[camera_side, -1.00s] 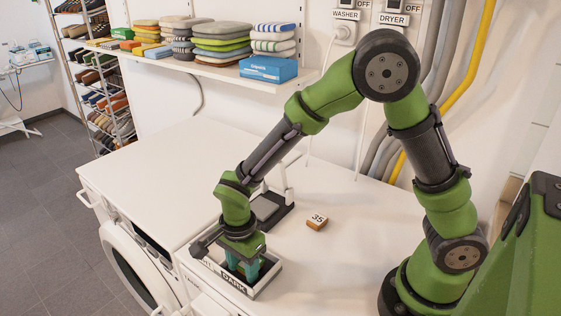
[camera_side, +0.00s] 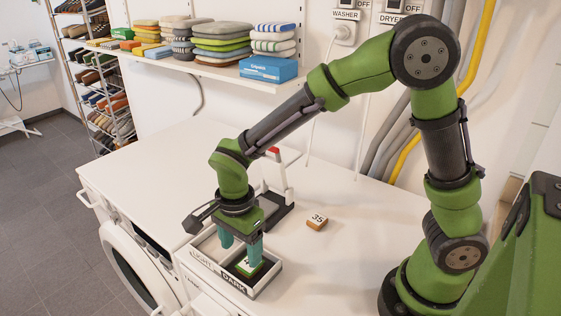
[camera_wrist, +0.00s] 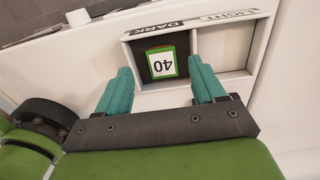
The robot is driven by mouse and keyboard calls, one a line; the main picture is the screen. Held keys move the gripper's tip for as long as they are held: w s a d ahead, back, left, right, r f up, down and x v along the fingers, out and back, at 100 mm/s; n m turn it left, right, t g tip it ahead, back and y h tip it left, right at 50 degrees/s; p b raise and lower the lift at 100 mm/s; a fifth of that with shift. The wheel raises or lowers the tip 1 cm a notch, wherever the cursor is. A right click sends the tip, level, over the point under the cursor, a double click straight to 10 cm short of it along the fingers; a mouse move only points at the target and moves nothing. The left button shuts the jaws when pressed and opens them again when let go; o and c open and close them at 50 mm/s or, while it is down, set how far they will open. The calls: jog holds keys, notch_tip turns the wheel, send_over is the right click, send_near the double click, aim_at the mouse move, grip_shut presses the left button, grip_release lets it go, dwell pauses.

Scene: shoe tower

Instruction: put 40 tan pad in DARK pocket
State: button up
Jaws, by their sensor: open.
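The pad marked 40 (camera_wrist: 161,63) has a white top and green edges, with a thin orange-tan edge on one side. It lies flat in the dark-floored pocket labelled DARK, in the white tray (camera_wrist: 250,70). In the side view the pad (camera_side: 245,267) is partly hidden by a finger. The pocket beside it, labelled LIGHT, looks empty in the wrist view. My gripper (camera_side: 240,250) is over the tray with its teal fingers apart and nothing held. In the wrist view the fingers stand on either side of the pad, clear of it.
A small tan block marked 35 (camera_side: 317,222) lies on the white top right of the tray. A dark-based stand with a white upright and red tip (camera_side: 277,205) is behind my gripper. A shelf of folded cloths (camera_side: 220,40) is on the wall. The white top at left is clear.

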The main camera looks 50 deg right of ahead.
aim_at(243, 269)
jog(key=s+d+r+n+t+y, duration=0.1)
jog(key=s+d+r+n+t, duration=0.2)
jog(key=s+d+r+n, duration=0.2)
jog(key=s+d+r+n+t+y, duration=0.1)
jog(key=s+d+r+n+t, duration=0.3)
jog(key=r+n, duration=0.5)
jog(key=shift+s+d+r, duration=0.75)
jog(key=shift+d+r, duration=0.3)
jog(key=shift+d, duration=0.35)
